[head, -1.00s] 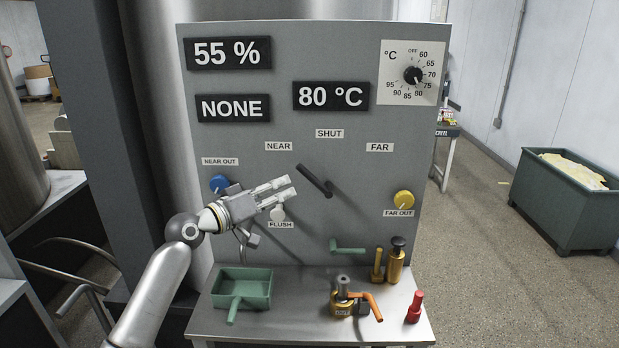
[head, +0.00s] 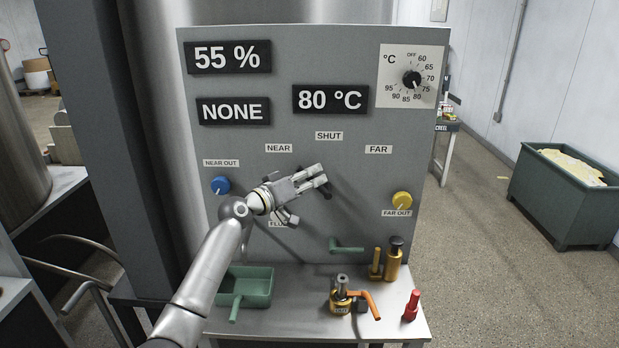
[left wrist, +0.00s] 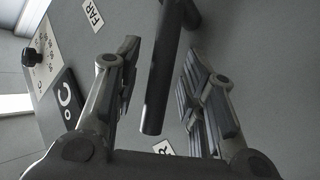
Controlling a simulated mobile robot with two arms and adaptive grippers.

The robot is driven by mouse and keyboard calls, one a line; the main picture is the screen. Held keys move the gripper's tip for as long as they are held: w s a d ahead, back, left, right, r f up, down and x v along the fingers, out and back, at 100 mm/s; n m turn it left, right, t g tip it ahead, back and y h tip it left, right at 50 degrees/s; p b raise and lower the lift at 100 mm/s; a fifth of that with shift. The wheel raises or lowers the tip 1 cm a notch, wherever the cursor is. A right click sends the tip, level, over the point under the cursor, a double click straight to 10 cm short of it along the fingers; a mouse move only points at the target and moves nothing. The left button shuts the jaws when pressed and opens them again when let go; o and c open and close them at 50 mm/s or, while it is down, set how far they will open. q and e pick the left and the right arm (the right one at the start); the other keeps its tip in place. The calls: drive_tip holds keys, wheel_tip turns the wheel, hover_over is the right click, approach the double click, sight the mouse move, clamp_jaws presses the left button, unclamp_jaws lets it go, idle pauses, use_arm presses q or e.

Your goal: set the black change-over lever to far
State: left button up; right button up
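The black change-over lever shows in the left wrist view (left wrist: 160,85) as a dark round bar between the two fingers. In the head view mostly only its lower right end (head: 328,194) shows; my gripper hides the rest. My left gripper (head: 322,175) is in front of the panel at the lever. In the left wrist view its fingers (left wrist: 160,90) are open on both sides of the bar, with a gap visible on each side. The FAR label (head: 378,149) is up and right of the lever, the SHUT label (head: 329,136) above, the NEAR label (head: 278,148) up and left. My right gripper is not in view.
A blue knob (head: 220,185) is left of my gripper and a yellow knob (head: 402,200) to the right. The flush label (head: 277,224) is partly hidden under my gripper. A green tray (head: 262,290), brass parts and a red item (head: 411,305) stand on the shelf below.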

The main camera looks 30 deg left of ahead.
use_arm(q)
clamp_jaws()
idle(0.4)
